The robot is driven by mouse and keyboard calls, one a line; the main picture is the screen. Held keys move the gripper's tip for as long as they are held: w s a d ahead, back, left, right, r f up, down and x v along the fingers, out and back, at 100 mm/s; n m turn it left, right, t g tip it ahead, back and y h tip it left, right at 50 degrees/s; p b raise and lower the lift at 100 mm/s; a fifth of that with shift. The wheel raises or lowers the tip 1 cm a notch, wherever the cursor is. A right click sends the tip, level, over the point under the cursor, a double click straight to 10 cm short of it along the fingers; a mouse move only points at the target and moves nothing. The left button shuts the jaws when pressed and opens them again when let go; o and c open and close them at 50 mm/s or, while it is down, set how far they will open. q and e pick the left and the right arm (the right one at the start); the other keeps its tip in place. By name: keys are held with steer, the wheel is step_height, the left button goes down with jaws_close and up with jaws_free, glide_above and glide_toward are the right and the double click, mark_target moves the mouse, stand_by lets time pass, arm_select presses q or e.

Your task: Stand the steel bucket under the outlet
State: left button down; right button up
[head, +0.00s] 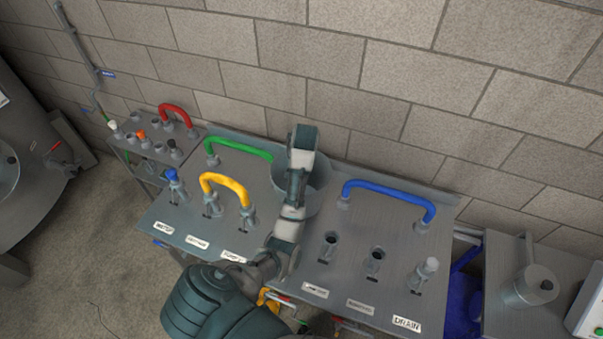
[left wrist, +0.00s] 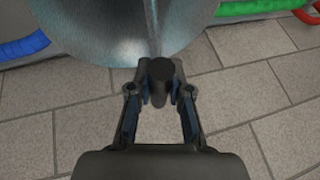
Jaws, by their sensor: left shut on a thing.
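The steel bucket (head: 318,178) is over the middle of the grey panel table in the head view, partly hidden behind my left arm. In the left wrist view the bucket (left wrist: 120,28) fills the top as a curved, shiny metal surface. My left gripper (head: 302,140) is above the bucket. In the left wrist view its fingers (left wrist: 160,92) are closed on a dark round grip (left wrist: 160,72), seemingly the bucket's handle. I cannot tell whether the bucket hangs or rests. I cannot pick out the outlet for certain. My right gripper is not in view.
The panel table (head: 255,225) carries a green hose (head: 240,147), a yellow hose (head: 225,182), a blue hose (head: 388,188) and several ports. A DRAIN label (head: 407,323) is at its front right. A side table at right holds a steel pot (head: 530,287). A block wall stands behind.

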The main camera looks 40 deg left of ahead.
arm_select(q)
steer(key=shift+w+d+f+p, duration=0.15)
steer(key=shift+d+f, duration=0.25)
steer(key=shift+f, duration=0.85)
steer(key=shift+s+d+f+p, duration=0.15)
steer(key=shift+d+f, duration=0.2)
steer(key=shift+f, duration=0.9)
